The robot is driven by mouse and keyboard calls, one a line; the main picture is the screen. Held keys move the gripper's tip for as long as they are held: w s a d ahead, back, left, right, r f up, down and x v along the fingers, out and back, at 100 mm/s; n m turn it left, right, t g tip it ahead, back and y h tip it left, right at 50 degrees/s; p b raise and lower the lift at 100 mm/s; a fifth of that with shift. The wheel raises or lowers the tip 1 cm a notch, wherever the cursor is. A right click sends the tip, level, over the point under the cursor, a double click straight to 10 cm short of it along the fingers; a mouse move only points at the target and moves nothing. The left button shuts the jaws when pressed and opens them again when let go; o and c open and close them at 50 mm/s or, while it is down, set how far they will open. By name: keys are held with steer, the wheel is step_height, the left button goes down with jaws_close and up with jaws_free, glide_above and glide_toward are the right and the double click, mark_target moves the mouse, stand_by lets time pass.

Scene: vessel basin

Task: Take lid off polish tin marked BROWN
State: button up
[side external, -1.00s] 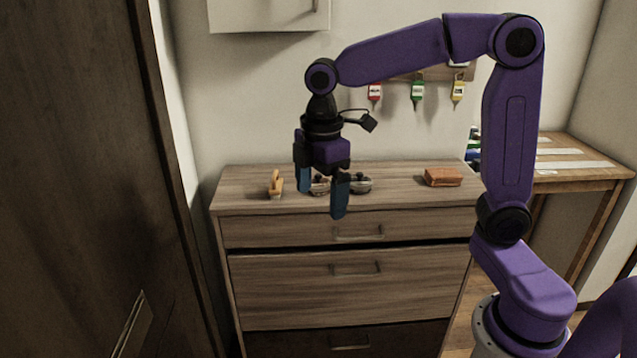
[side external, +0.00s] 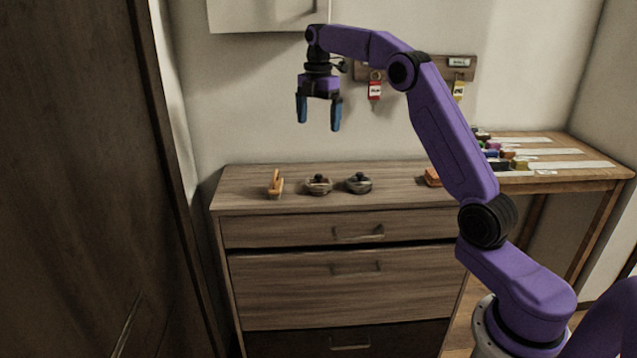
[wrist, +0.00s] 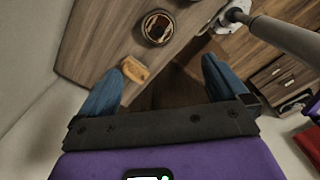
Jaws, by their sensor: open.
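Two round tins stand side by side on the dresser top, a tan-rimmed left tin (side external: 318,186) and a greyer right tin (side external: 359,184). Each has a dark knob-like part on top. The markings are too small to read, so I cannot tell which is BROWN. The wrist view shows one round tin (wrist: 157,27) with a dark reddish-brown top, near the upper edge. My gripper (side external: 318,122) is open and empty, pointing down, well above the dresser and apart from both tins. Its blue fingers also show spread in the wrist view (wrist: 163,68).
A tan wooden item (side external: 275,184) stands left of the tins. A reddish-brown block (side external: 432,177) is partly behind my arm. Key tags (side external: 374,91) hang on the wall. A side table (side external: 575,165) holds small items.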

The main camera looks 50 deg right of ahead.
glide_above(318, 175)
step_height(318, 175, down, 11)
steer(key=shift+s+r, duration=0.1)
steer(key=shift+r, duration=0.05)
steer(key=shift+f, duration=3.2)
steer(key=c, duration=0.7)
